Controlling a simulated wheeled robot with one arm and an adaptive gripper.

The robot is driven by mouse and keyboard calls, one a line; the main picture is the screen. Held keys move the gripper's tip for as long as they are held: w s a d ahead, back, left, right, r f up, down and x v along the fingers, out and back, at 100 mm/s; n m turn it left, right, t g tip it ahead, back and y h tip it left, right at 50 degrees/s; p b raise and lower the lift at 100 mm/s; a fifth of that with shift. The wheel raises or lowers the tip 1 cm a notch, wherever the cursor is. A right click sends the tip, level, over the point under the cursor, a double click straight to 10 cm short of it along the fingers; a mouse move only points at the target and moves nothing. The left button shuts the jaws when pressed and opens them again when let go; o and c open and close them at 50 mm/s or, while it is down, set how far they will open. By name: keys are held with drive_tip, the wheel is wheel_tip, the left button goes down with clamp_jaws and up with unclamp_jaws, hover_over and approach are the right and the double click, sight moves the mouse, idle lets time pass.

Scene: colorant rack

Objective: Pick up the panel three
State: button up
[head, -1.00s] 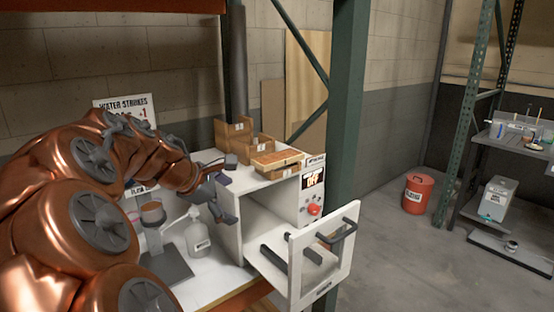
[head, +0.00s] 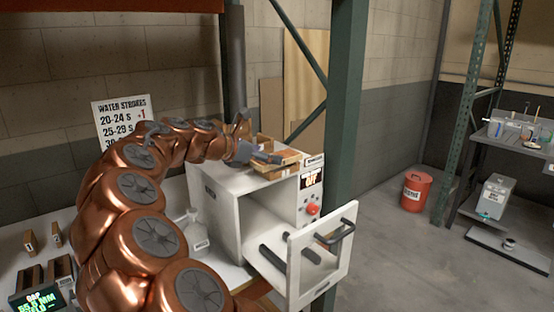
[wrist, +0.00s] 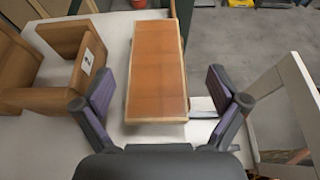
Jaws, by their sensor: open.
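A flat orange-brown panel with a pale wooden edge (wrist: 157,62) lies on top of the white oven-like box. It also shows in the head view (head: 285,157), partly covered by my gripper. No number is readable on it, so I cannot confirm that it is panel three. My gripper (wrist: 160,80) is open and empty, with one finger to each side of the panel's near part. Gaps show between the fingers and the panel's sides. In the head view my gripper (head: 262,157) is just over the box top.
A wooden holder with a white label (wrist: 78,62) stands close left of the panel. The white box (head: 215,172) has its front door (head: 322,255) open, with dark handles. A green rack post (head: 345,110) rises behind it. A red canister (head: 416,190) is on the floor at right.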

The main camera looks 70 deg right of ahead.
sight(284, 154)
drive_tip(key=shift+r+p+x, duration=0.15)
drive_tip(key=shift+p+x, duration=0.25)
drive_tip(key=shift+x, duration=0.75)
drive_tip(key=shift+r+p+x, duration=0.15)
drive_tip(key=shift+p+x, duration=0.25)
drive_tip(key=shift+x, duration=0.7)
drive_tip(key=shift+s+d+f, duration=0.1)
drive_tip(key=shift+d+f, duration=0.15)
drive_tip(key=shift+d, duration=0.35)
drive_tip(key=c, duration=1.3)
drive_tip(key=shift+r, duration=0.15)
